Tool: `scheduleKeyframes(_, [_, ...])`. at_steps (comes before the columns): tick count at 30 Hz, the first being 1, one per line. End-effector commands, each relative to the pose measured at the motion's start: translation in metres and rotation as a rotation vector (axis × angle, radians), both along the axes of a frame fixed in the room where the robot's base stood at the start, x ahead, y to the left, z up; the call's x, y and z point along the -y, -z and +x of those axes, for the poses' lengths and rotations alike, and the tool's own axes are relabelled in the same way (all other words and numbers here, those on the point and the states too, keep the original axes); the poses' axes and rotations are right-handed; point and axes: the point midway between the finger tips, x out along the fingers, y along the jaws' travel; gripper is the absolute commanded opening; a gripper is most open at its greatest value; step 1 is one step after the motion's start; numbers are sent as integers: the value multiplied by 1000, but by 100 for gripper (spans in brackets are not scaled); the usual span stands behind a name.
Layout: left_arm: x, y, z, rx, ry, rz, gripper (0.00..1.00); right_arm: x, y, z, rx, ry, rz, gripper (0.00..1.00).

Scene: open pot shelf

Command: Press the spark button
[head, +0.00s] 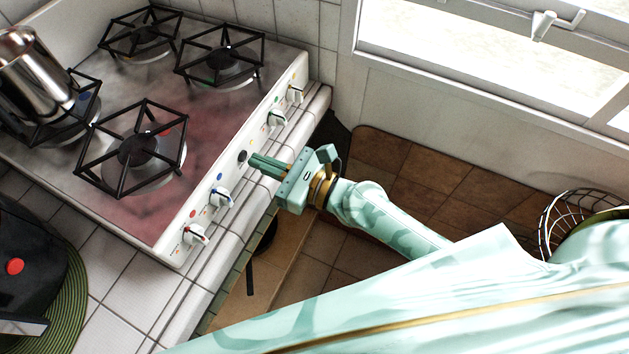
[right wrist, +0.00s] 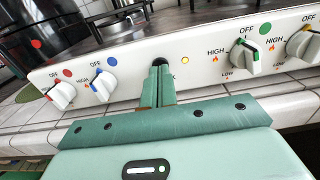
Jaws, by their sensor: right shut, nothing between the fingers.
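The spark button (head: 243,156) is a small black round button in the middle of the stove's white front panel, between the blue-marked and green-marked knobs. In the right wrist view, a bit of the black button (right wrist: 160,61) shows just past my fingertips, which hide the rest. My right gripper (head: 254,162) is shut and empty, its fingertips pointing at the button and very close to it. In the right wrist view the shut fingers (right wrist: 158,72) line up with the button. I cannot tell whether they touch it. My left gripper is not in view.
Red (head: 194,235), blue (head: 221,197), green (head: 277,118) and yellow (head: 295,94) marked knobs stick out along the panel. A metal pot (head: 35,75) stands on a left burner. A tiled ledge (head: 235,235) runs below the panel.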

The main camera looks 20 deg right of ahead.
Motion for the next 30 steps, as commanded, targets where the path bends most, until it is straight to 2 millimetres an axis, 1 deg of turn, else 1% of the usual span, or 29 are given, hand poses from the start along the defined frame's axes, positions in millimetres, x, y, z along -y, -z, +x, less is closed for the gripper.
scheduleKeyframes(1, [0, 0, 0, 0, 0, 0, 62, 9, 2, -10, -5, 1, -2, 0])
scheduleKeyframes(6, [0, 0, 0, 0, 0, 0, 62, 39, 4, -40, -9, 2, -3, 0])
scheduleKeyframes(9, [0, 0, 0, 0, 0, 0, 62, 54, 4, -56, -8, 0, -5, 0])
scheduleKeyframes(13, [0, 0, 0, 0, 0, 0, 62, 69, 4, -71, -8, 0, -5, 0])
scheduleKeyframes(19, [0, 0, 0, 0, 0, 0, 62, 80, 3, -81, -5, 0, -5, 0])
scheduleKeyframes(28, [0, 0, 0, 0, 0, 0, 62, 81, 3, -82, -6, -1, -6, 0])
scheduleKeyframes(29, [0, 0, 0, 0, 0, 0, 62, 81, 3, -82, -4, -1, -6, 8])
scheduleKeyframes(30, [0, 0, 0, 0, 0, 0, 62, 81, 1, -80, 2, -1, -6, 19])
